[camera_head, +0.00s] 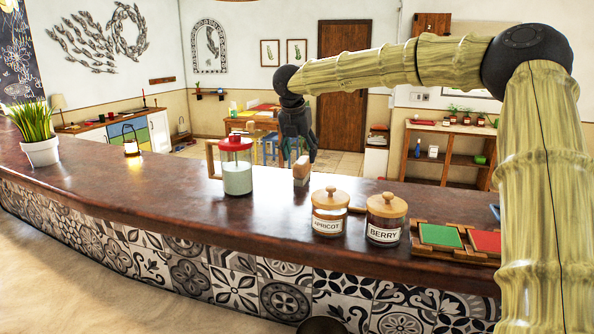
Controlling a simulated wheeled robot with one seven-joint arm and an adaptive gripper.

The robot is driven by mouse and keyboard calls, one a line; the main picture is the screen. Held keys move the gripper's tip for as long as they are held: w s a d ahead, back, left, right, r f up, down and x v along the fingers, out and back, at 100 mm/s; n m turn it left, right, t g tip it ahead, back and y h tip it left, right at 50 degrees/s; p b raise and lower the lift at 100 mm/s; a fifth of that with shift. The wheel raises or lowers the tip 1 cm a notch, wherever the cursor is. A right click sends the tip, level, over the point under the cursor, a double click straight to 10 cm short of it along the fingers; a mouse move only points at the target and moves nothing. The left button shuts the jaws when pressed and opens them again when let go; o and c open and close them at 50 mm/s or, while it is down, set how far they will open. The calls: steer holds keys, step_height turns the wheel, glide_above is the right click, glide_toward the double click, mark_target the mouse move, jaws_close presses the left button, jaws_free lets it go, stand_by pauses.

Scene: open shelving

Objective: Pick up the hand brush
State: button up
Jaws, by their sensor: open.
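My gripper (300,152) is dark and points down over the far part of the brown counter (430,205). It is open, and nothing shows between its fingers. Just below the fingertips in the picture is a small block-like thing (301,171) with a tan upper part and a pale lower part. It may be the hand brush, but it is too small to be sure. A thin wooden piece (356,210) shows between the two labelled jars and is mostly hidden behind them; I cannot tell what it belongs to.
A red-lidded container (237,170) stands left of the block. The apricot jar (330,213) and berry jar (385,220) stand to the right, beside green (439,235) and red (485,241) squares. A lantern (131,143) and potted plant (41,150) stand left. The counter between is clear.

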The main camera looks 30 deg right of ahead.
mark_target(303, 159)
steer(key=shift+s+p+x, duration=0.2)
steer(key=shift+p+x, duration=1.05)
steer(key=shift+x, duration=2.15)
steer(key=shift+a, duration=0.1)
steer(key=c, duration=1.2)
steer(key=shift+c, duration=0.2)
steer(key=shift+r, duration=0.1)
steer(key=shift+r+b, duration=0.25)
steer(key=shift+b, duration=0.05)
step_height(303, 159, up, 3)
steer(key=shift+f+b, duration=0.2)
steer(key=shift+b, duration=0.45)
steer(key=s+a+b, duration=0.1)
steer(key=s+a, duration=0.2)
steer(key=s, duration=0.1)
steer(key=s+a+r+b, duration=0.1)
steer(key=s+a+b, duration=0.1)
steer(key=s+a, duration=0.1)
steer(key=s+a+b, duration=0.1)
steer(key=s+a, duration=0.2)
steer(key=s, duration=0.2)
steer(key=shift+s+a+r+b, duration=0.35)
steer(key=shift+a+r+b, duration=0.05)
